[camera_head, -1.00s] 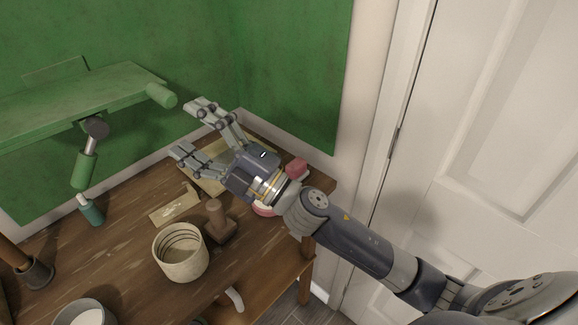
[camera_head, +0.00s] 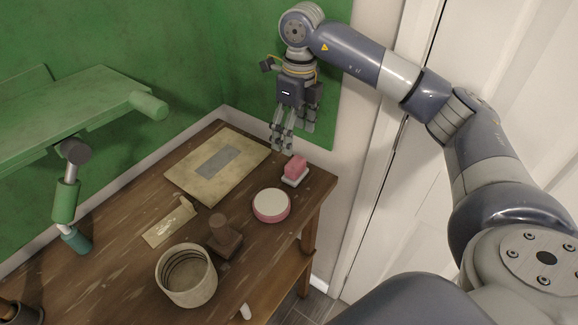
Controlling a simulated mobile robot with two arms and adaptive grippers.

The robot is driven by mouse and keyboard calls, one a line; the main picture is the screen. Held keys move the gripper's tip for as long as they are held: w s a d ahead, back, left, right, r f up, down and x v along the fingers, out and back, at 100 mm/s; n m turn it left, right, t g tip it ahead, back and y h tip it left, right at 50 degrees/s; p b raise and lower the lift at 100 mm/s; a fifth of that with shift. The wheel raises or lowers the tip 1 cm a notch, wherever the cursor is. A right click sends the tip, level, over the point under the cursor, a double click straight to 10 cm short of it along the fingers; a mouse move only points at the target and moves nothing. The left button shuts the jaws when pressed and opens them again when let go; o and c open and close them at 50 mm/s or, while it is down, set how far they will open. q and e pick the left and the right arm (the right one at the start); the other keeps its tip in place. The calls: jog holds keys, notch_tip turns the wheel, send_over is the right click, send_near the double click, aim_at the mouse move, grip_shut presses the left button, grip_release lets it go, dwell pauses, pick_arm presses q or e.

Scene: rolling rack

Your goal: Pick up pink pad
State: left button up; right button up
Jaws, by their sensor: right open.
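A pink block on a white base (camera_head: 295,168) sits near the right end of the wooden table. A round, pink-sided pad with a pale top (camera_head: 272,205) lies just in front of it. I cannot tell for sure which is the pink pad. My right gripper (camera_head: 283,144) points down, open and empty, just behind the pink block in the picture and apparently above the table. Both pink things are in plain sight and apart from the fingers. My left gripper is not in view.
The wooden table (camera_head: 122,220) carries a beige sheet with a grey patch (camera_head: 195,183), a brown stamp-like block (camera_head: 225,240), a ribbed cup (camera_head: 188,287) and a small paper strip (camera_head: 168,226). A green wall stands behind; a white door (camera_head: 510,110) is at right.

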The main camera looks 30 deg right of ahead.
aim_at(295, 162)
jog(key=shift+s+d+f+h, duration=0.1)
jog(key=shift+d+h, duration=0.05)
jog(key=shift+d, duration=0.3)
jog(key=shift+s+d+f+h, duration=0.1)
jog(key=shift+d+h, duration=0.05)
jog(key=shift+d, duration=0.25)
notch_tip(295, 162, down, 4)
jog(key=shift+r+p, duration=0.1)
jog(key=shift+p, duration=0.35)
jog(key=f+p, duration=0.1)
jog(key=f, duration=0.1)
jog(key=a+f+p, duration=0.1)
jog(key=f, duration=0.2)
jog(key=shift+w+f, duration=0.2)
jog(key=shift+f, duration=0.35)
jog(key=c, duration=1.2)
